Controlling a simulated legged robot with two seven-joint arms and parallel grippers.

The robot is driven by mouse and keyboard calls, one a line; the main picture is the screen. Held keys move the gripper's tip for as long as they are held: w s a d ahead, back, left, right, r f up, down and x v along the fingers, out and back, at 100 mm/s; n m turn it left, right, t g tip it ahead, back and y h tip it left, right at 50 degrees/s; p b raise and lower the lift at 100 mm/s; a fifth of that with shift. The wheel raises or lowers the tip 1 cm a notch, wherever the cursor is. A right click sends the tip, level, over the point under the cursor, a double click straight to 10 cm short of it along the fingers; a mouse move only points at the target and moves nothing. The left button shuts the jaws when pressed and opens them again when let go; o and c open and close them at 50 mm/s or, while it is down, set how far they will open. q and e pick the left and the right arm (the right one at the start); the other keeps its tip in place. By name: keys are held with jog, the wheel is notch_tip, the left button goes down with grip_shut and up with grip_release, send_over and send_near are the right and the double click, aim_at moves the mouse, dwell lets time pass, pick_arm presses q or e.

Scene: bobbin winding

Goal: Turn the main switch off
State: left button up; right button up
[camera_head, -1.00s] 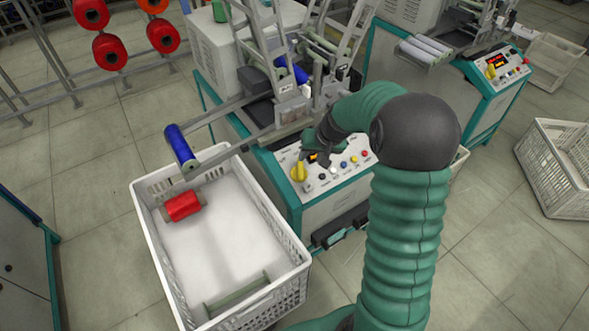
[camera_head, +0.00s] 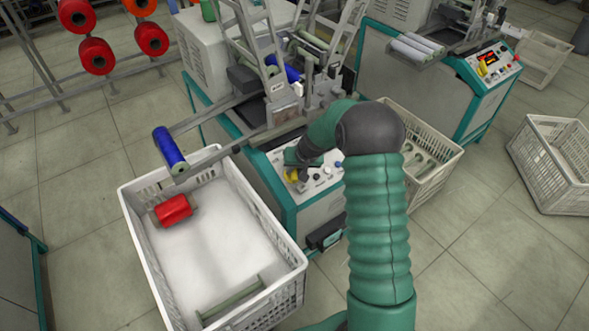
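The main switch (camera_head: 290,176), a yellow rotary knob, is on the left side of the control panel (camera_head: 317,187) of the near winding machine. My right gripper (camera_head: 297,164) is right at the switch and covers part of it. Whether the fingers touch or grip the knob cannot be made out, and their opening is too small and hidden to tell. My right arm hides the right part of the panel. My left gripper is not in view.
A white crate (camera_head: 137,215) holding a red bobbin (camera_head: 173,210) stands left of the panel. A blue bobbin (camera_head: 169,147) sits on an arm above its edge. Another crate (camera_head: 451,149) is behind my arm. A second machine panel (camera_head: 494,65) is at upper right.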

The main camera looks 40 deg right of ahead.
grip_shut()
jog(key=shift+n, duration=1.1)
jog(key=n, duration=0.2)
jog(key=shift+a+n, duration=0.1)
jog(key=shift+n, duration=0.2)
jog(key=n, duration=0.3)
jog(key=shift+w+a+r+n+p, duration=0.1)
jog(key=shift+a+n+p, duration=0.05)
jog(key=shift+n+p, duration=0.2)
jog(key=shift+a+n+p, duration=0.15)
jog(key=shift+n+p, duration=0.7)
jog(key=shift+n, duration=1)
